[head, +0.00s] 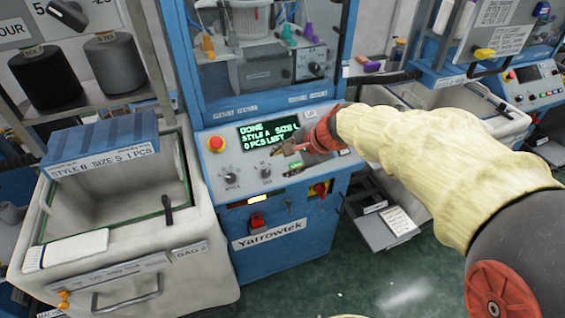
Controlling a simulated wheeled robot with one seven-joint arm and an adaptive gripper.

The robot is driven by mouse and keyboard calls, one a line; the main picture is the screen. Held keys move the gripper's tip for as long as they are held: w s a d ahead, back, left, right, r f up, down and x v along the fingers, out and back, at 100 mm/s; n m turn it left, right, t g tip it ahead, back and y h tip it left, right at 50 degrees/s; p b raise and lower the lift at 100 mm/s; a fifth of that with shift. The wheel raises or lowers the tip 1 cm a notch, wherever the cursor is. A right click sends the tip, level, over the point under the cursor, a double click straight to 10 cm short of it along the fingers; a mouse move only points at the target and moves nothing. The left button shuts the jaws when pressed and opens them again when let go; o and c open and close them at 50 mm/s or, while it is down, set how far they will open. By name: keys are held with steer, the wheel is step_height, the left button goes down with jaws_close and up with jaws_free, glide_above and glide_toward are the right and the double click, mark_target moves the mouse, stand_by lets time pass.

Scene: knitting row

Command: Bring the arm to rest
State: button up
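My arm comes in from the lower right in a cream-yellow ribbed sleeve and reaches left to the blue Yarrowtek machine (279,216). My gripper (283,150) is in front of the machine's control panel, just below and right of the lit display (262,134). It covers part of the panel's right side. The display reads "DONE", "STYLE A SIZE L" and "0 PCS LEFT". The fingers are small and seen against the panel, so I cannot tell whether they are open or shut, or whether they touch it.
A red button (216,143) and two knobs are on the panel's left. A pale bin (200,226) with a folded white knit piece (66,250) stands at left, below dark yarn cones (115,63). Another machine (532,82) stands at right. Green floor shows between.

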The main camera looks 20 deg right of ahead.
stand_by(0.4)
steer(key=s+a+f+n+g+h, duration=0.1)
steer(key=s+f+n+g, duration=0.15)
steer(key=s+n, duration=0.85)
steer(key=s+a+r+n+h, duration=0.1)
steer(key=s+r+n, duration=0.1)
steer(key=s, duration=0.4)
steer(key=s+a+r+n+t+h, duration=0.1)
steer(key=s+r+n, duration=0.1)
steer(key=s+r, duration=0.2)
steer(key=shift+s+a+r+n, duration=0.25)
steer(key=shift+s+r+n, duration=0.15)
steer(key=shift+s, duration=0.9)
